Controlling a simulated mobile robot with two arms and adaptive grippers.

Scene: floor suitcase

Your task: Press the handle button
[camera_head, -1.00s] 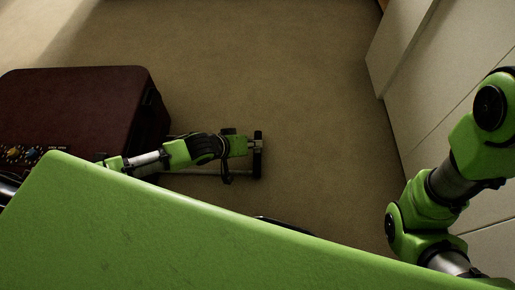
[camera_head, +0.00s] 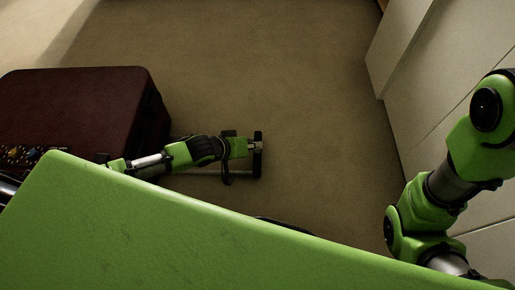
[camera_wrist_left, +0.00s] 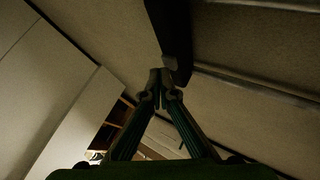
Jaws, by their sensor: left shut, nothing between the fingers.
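The dark red suitcase (camera_head: 85,105) lies on the floor at the left of the head view. Its telescopic handle extends to the right, with grey rods (camera_head: 205,173) and a black crossbar grip (camera_head: 258,160). My left gripper (camera_head: 253,146) is at the crossbar, its fingers shut with nothing between them. A rod (camera_wrist_left: 255,88) runs off to the right there. My right gripper is out of view.
Brown carpet (camera_head: 300,90) is clear beyond and right of the handle. Pale cabinets (camera_head: 430,80) stand along the right side, close to my right arm. An open shelf (camera_wrist_left: 115,120) shows in the left wrist view.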

